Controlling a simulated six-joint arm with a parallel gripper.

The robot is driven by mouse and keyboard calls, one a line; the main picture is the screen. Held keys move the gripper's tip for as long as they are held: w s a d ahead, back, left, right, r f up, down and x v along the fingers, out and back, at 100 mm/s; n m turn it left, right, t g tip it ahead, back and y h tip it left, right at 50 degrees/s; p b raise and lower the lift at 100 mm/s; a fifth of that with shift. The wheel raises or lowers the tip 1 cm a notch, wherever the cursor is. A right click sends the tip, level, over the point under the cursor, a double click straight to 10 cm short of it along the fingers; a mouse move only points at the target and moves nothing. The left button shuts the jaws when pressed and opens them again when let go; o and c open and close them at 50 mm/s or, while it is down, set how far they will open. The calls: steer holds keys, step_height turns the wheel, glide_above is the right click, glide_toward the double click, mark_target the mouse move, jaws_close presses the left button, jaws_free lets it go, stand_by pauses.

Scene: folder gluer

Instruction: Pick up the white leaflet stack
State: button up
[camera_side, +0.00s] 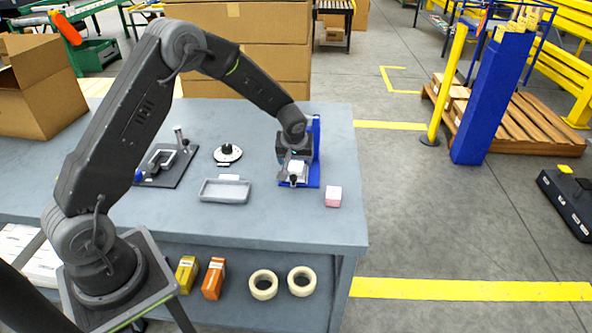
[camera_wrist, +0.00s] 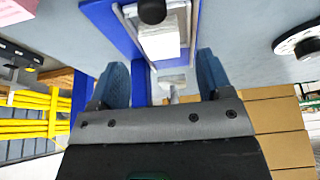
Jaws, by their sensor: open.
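The white leaflet stack (camera_side: 297,168) sits in a blue upright holder (camera_side: 315,150) near the right end of the bench. In the wrist view the stack (camera_wrist: 160,43) lies in a pale frame on the blue holder (camera_wrist: 112,35), with a black round knob (camera_wrist: 152,11) at its far end. My gripper (camera_side: 294,157) is at the holder, just above and behind the stack in the side view. In the wrist view its two blue-grey fingers (camera_wrist: 163,78) are apart with nothing held between them. Whether they touch the holder is unclear.
A pink-and-white block (camera_side: 333,197) stands right of the holder. The bench front (camera_side: 285,228) is clear.

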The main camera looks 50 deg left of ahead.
mark_target(296, 166)
steer(key=x, duration=0.3)
steer(key=shift+a+f, duration=0.1)
steer(key=shift+f, duration=0.1)
steer(key=c, duration=1.1)
steer(key=shift+r, duration=0.15)
